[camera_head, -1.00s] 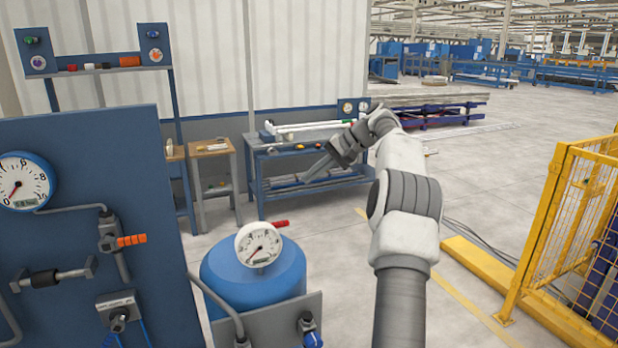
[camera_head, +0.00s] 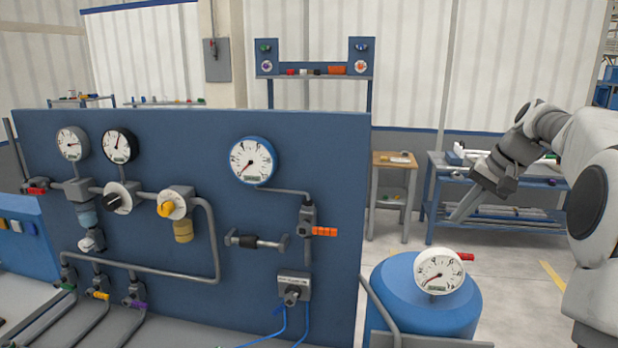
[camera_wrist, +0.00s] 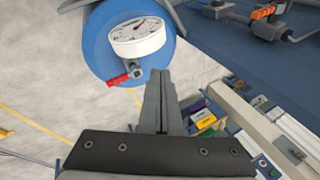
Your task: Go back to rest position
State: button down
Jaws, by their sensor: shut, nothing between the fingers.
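My gripper (camera_head: 464,212) is at the right of the head view, its fingers pointing down and to the left, in front of the blue workbench. In the wrist view my gripper (camera_wrist: 161,75) shows its two fingers together, with nothing between them. My arm runs from it to the right edge of the head view. No thing is held, and the fingers appear free in the air.
A blue panel (camera_head: 330,160) with gauges, valves and pipes fills the left and middle. A blue tank (camera_head: 395,290) with a white gauge (camera_head: 440,271) stands right of it; the tank also shows in the wrist view (camera_wrist: 98,45). A blue workbench (camera_head: 431,200) and a wooden-topped stand (camera_head: 392,160) are behind.

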jog(key=s+a+n+g+h, duration=0.1)
jog(key=s+a+n+h, duration=0.25)
jog(key=s+a, duration=0.9)
jog(key=s+a+f+n+t+b, duration=0.1)
jog(key=s+f, duration=0.3)
jog(key=s, duration=0.5)
jog(key=s+a+f+n+t+b, duration=0.1)
jog(key=s+a+f, duration=0.2)
jog(key=s, duration=0.6)
jog(key=shift+a+f+t, duration=0.3)
jog(key=shift+a+f, duration=0.05)
jog(key=shift+n, duration=0.25)
jog(key=shift+d, duration=0.15)
dwell(0.5)
